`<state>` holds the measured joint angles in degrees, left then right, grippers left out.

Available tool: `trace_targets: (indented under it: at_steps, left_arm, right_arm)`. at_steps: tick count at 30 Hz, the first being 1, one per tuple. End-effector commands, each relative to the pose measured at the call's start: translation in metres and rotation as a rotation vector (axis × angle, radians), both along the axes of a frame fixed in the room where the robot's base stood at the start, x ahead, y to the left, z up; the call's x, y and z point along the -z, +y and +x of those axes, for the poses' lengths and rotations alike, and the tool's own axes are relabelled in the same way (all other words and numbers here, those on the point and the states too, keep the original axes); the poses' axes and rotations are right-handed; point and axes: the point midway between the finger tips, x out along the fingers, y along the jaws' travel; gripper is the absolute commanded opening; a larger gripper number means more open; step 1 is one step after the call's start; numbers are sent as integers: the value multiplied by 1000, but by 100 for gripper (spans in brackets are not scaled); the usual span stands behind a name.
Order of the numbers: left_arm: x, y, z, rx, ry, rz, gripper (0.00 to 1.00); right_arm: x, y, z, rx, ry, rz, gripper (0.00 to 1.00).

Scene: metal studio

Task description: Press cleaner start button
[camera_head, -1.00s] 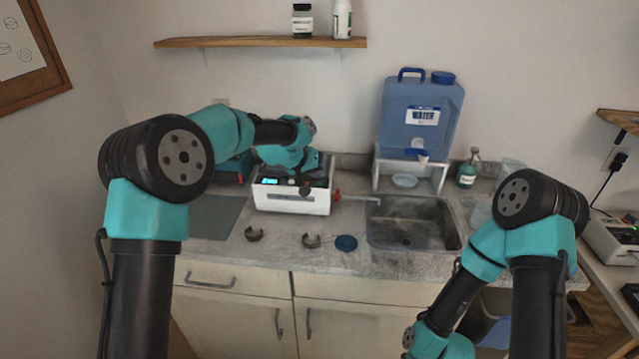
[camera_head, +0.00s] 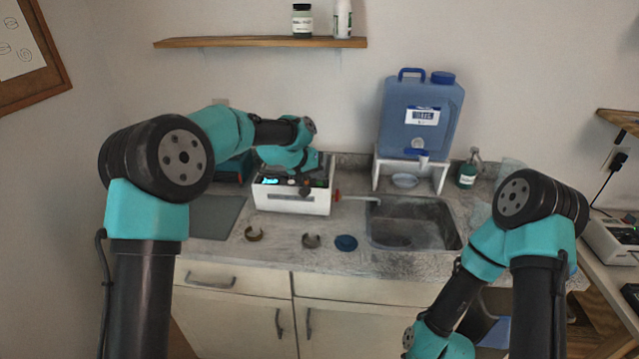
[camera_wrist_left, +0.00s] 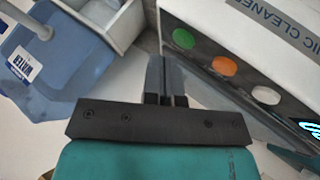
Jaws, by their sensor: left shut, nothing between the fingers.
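The cleaner is a white box (camera_head: 288,201) on the counter, with a dark sloped front panel and a lit cyan display (camera_head: 269,182). In the head view my left arm covers part of the cleaner's top. My right gripper is outside the views.
A blue water tank (camera_head: 421,118) stands on a white stand behind the sink (camera_head: 410,222). Two small curved metal pieces (camera_head: 254,233) and a blue round lid (camera_head: 346,243) lie before the cleaner. A grey mat (camera_head: 214,217) lies to its left. A green bottle (camera_head: 467,172) stands right.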

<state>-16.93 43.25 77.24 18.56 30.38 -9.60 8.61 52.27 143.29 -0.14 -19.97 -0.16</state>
Motion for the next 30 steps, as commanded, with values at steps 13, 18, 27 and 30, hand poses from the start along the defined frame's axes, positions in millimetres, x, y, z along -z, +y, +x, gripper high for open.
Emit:
trace_targets:
  at_steps: [13,18,27,30]
  left_arm:
    - [9,0,0,-1,1,0,0]
    - [9,0,0,0,0,0,0]
    - [11,0,0,0,0,0,0]
    - [12,0,0,0,0,0,0]
  right_arm:
    - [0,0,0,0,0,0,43]
    - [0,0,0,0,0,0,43]
    - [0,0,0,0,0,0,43]
    - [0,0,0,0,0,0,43]
